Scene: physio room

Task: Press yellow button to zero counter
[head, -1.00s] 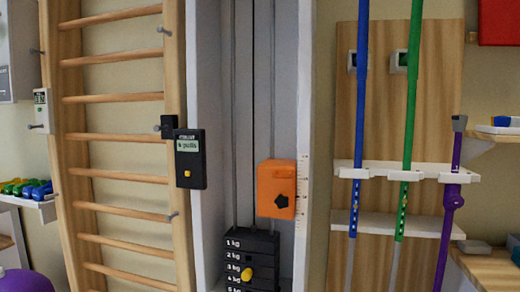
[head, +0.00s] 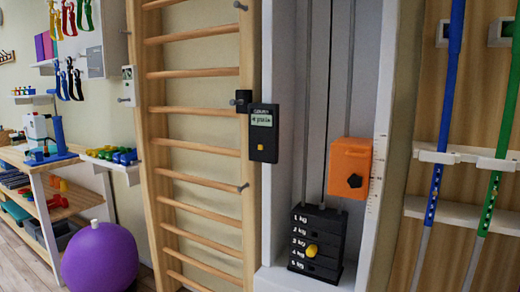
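The counter (head: 263,134) is a small black box with a pale display at its top, mounted on the right upright of the wooden wall bars. The display text is too small to read surely. The yellow button (head: 261,148) sits on the counter's front face, below the display. Nothing covers the button. Neither of my grippers shows in the head view.
Wooden wall bars (head: 195,108) stand left of the counter. Right of it is a weight column with black weight plates (head: 316,243), a yellow pin (head: 311,250) and an orange box (head: 350,168). A purple ball (head: 98,257) lies on the floor at lower left.

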